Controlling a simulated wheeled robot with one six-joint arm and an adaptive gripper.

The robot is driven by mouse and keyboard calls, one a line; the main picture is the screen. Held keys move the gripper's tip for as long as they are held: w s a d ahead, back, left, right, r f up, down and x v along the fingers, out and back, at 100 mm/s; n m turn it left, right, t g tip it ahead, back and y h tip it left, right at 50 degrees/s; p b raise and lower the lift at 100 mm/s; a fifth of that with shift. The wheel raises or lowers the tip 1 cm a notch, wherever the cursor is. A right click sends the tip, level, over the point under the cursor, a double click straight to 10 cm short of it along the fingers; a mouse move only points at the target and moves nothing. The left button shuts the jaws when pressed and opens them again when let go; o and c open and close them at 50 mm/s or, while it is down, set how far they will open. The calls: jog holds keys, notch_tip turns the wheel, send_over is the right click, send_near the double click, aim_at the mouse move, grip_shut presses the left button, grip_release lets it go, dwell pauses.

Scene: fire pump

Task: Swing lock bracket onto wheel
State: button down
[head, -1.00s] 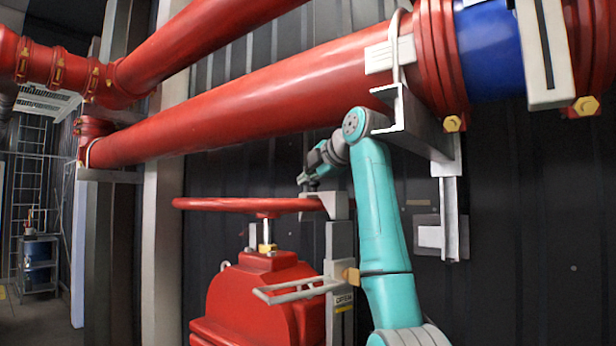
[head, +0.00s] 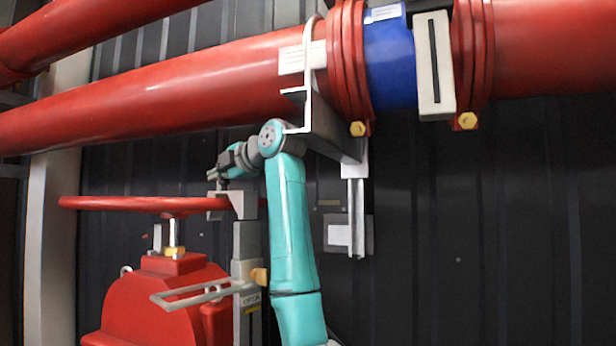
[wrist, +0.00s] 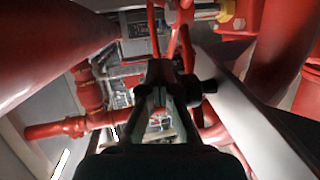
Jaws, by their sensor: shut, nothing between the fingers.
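The red wheel (head: 125,203) lies flat above a red valve body (head: 160,300) in the head view. A grey upright post (head: 247,240) stands at its right side. The post's pale angled top (head: 244,203) meets the wheel's right rim; I take this for the lock bracket, and cannot tell whether it touches. My gripper (head: 217,178) is just above this top and the rim, small and partly hidden by my wrist. In the wrist view my dark gripper (wrist: 165,90) looks shut and empty, with red wheel spokes (wrist: 172,40) beyond it.
A thick red pipe (head: 190,95) runs above my arm, with a grey pipe support (head: 335,135) close to its right. A pale rod loop (head: 185,298) juts left from the post, near a yellow knob (head: 260,276).

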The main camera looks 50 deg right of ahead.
jog(key=s+r+t, duration=0.1)
jog(key=s+t, duration=0.1)
jog(key=s+r+t, duration=0.1)
jog(key=s, duration=0.1)
jog(key=s+r+t, duration=0.2)
jog(key=shift+s+d+r+t, duration=0.1)
jog(key=shift+s+d+t, duration=0.1)
jog(key=shift+t, duration=0.1)
jog(key=s, duration=0.2)
jog(key=s+r, duration=0.1)
jog(key=s, duration=0.2)
jog(key=shift+d, duration=0.1)
jog(key=f+v, duration=0.2)
jog(key=v, duration=1.7)
jog(key=shift+w, duration=0.2)
jog(key=shift+f, duration=0.1)
